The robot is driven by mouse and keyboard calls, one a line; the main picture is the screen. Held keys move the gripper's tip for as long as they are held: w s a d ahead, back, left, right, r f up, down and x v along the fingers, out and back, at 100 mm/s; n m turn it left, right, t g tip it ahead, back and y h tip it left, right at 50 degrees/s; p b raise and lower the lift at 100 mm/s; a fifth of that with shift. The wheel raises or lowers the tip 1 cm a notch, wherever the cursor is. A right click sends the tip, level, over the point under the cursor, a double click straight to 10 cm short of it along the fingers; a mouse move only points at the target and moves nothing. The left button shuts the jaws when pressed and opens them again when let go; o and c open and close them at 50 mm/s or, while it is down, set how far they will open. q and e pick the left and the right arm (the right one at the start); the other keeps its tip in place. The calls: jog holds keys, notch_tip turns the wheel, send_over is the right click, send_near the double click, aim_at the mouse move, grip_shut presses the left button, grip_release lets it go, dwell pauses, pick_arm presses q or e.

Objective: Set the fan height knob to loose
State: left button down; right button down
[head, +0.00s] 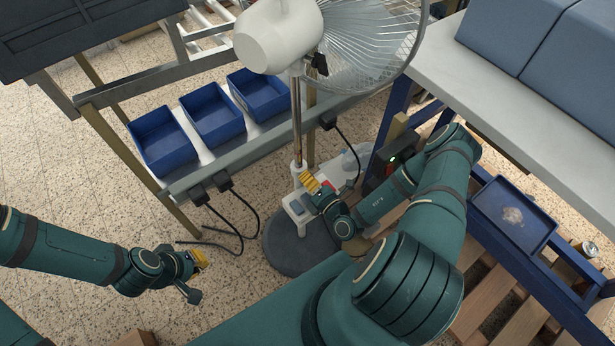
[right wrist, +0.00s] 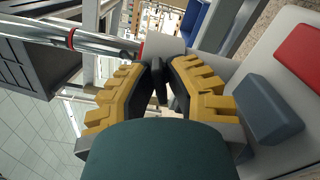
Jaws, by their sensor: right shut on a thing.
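The pedestal fan has a white motor housing (head: 275,35), a wire cage, a metal pole (head: 297,120) and a dark round base (head: 288,250). My right gripper (head: 309,182) is at the white collar low on the pole. In the right wrist view its yellow-padded fingers (right wrist: 157,75) close on a small dark piece, which looks like the fan height knob (right wrist: 158,88). The fingers hide most of the knob, so its setting cannot be read. My left gripper (head: 196,262) hangs over the floor at lower left, away from the fan; its finger gap is unclear.
Blue bins (head: 165,140) sit on a rack left of the pole. Black cables (head: 245,220) hang near the base. A workbench (head: 510,120) with blue boxes stands at right, above a blue tray (head: 513,214). The fan's button panel (right wrist: 265,108) is close beside my right fingers.

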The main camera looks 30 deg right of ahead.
jog(key=n+p, duration=0.2)
jog(key=n, duration=0.1)
jog(key=shift+r, duration=0.25)
jog(key=n+p, duration=0.3)
jog(key=n, duration=0.1)
jog(key=shift+w+n, duration=0.1)
jog(key=shift+n, duration=0.2)
jog(key=n+p, duration=0.3)
jog(key=n, duration=0.2)
jog(key=shift+n+p, duration=0.3)
jog(key=shift+f, duration=0.1)
jog(key=c, duration=1.1)
grip_release()
jog(key=shift+f, duration=0.1)
